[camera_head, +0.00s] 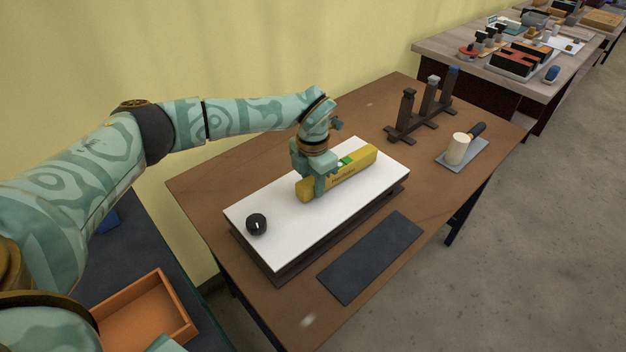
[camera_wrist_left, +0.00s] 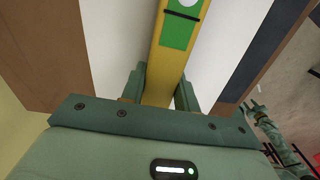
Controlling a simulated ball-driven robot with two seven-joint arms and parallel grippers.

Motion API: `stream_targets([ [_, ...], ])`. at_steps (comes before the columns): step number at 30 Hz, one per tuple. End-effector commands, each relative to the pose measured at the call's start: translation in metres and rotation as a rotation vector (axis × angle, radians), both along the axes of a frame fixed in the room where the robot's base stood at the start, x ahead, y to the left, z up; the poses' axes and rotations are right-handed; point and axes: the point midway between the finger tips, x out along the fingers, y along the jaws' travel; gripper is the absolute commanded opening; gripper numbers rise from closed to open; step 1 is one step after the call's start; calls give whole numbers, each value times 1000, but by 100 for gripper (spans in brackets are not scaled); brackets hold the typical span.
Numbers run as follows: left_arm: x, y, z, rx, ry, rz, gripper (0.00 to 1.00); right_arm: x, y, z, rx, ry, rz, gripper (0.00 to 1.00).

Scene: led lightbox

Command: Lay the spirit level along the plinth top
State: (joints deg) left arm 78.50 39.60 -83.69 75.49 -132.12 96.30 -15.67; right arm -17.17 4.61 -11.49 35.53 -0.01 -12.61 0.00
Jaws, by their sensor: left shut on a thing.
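The yellow spirit level (camera_head: 357,170) with a green window is at the white-topped plinth (camera_head: 285,225), along its length and towards its far right part. My left gripper (camera_head: 317,190) is shut on the level near its left end. In the left wrist view the level (camera_wrist_left: 172,60) runs between the two fingers of the gripper (camera_wrist_left: 160,90), with the white top on both sides. I cannot tell whether the level touches the top or is held just above it. My right gripper does not show clearly in the head view.
A black knob (camera_head: 256,224) sits on the plinth top at its left end. A dark mat (camera_head: 371,256) lies in front. A dark rack (camera_head: 423,108) with upright posts and a grey tray (camera_head: 463,152) with a pale cylinder stand to the right. An orange tray (camera_head: 147,316) is at lower left.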

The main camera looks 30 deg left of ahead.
Motion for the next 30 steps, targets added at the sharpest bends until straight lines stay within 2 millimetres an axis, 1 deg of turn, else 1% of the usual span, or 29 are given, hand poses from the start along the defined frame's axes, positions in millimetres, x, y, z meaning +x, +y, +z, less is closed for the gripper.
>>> stream_targets([
  [5,0,0,-4,0,-1,-1,2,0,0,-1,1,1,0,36],
  [6,0,0,-4,-1,-2,-1,36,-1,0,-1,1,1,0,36],
  [8,0,0,-4,-1,-2,-1,53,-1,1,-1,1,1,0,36],
  [9,0,0,-4,-1,-2,0,56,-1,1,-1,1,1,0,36],
  [17,0,0,-4,0,0,0,56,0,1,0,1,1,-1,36],
  [20,0,0,5,0,-2,0,56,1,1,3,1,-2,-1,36],
  [23,1,0,24,0,-7,0,56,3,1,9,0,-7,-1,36],
  [30,1,0,91,1,-8,0,56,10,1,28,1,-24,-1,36],
])
